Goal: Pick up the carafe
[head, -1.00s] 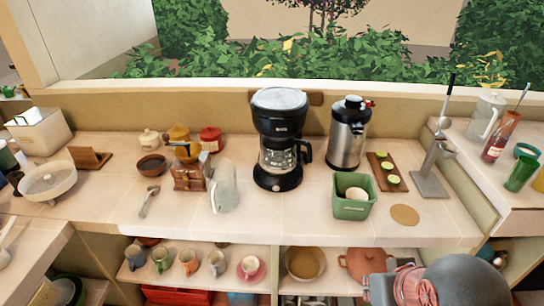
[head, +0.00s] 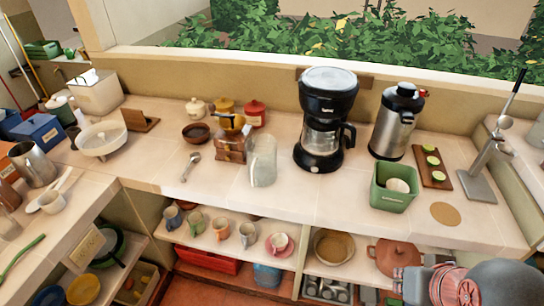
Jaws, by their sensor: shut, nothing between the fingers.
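The black coffee maker (head: 325,118) stands on the counter, with a glass carafe (head: 322,142) seated in it and a black handle on the right. A clear glass jug (head: 263,162) stands upright to its left, and a steel thermal jug (head: 394,124) with a black lid stands to its right. I cannot tell from the frames which of these the task calls the carafe. All three stand free of any gripper. Part of my own arm shows at the bottom right corner, below the counter front; my gripper's fingers are not visible.
A green square container (head: 393,188) with a pale bowl in it and a wooden board (head: 434,166) with lime slices stand at right. A wooden coffee grinder (head: 232,143) is beside the glass jug. Mugs fill the shelf below. The counter front before the coffee maker is clear.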

